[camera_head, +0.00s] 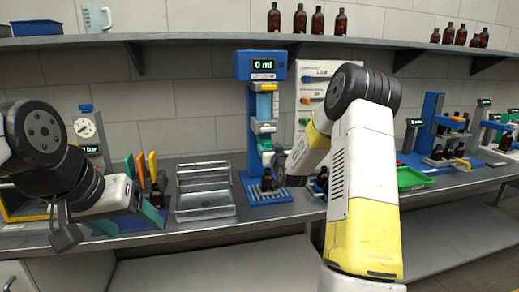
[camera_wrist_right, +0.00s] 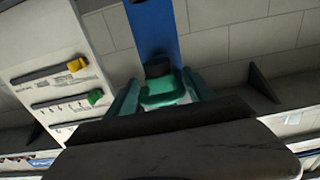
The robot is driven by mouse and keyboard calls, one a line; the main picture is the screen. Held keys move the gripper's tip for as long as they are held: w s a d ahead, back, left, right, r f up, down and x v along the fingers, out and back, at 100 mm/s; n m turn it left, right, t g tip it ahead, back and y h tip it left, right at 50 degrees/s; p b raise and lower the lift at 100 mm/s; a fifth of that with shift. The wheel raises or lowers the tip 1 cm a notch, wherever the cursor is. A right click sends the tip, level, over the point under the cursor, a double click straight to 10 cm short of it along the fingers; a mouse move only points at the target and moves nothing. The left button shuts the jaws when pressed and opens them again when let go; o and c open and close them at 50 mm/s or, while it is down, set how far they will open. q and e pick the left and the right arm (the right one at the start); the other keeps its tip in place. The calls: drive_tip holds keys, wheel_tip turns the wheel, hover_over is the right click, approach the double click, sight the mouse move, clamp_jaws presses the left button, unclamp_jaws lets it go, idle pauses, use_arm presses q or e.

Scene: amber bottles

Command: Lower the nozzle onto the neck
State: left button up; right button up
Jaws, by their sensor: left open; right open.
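The blue dispenser (camera_head: 263,66) stands behind the counter's middle and its display reads 0 ml. Its green nozzle part (camera_head: 266,143) sits on the column above an amber bottle (camera_head: 267,179), which stands on the blue base (camera_head: 268,195). A gap shows between nozzle and bottle. My right gripper (camera_head: 281,168) is open, just right of the nozzle and bottle; its fingertips are hard to make out. In the right wrist view, the green part (camera_wrist_right: 163,90) lies just beyond the dark gripper body. My left gripper (camera_head: 64,226) is open and empty at the counter's front left.
A clear tray (camera_head: 205,205) stands left of the dispenser. A white panel with coloured levers (camera_head: 307,85) is behind my right arm. A green tray (camera_head: 412,178) and other blue stations are at the right. A shelf (camera_head: 200,38) with bottles runs above.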

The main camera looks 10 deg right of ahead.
clamp_jaws()
wheel_tip(320, 180, down, 7)
drive_tip(key=shift+d+f, duration=0.1)
drive_tip(key=shift+f, duration=0.1)
idle(0.3)
unclamp_jaws()
drive_tip(key=shift+s, duration=0.15)
drive_tip(key=s, duration=0.7)
drive_tip(key=shift+s, duration=0.3)
drive_tip(key=shift+d, duration=0.1)
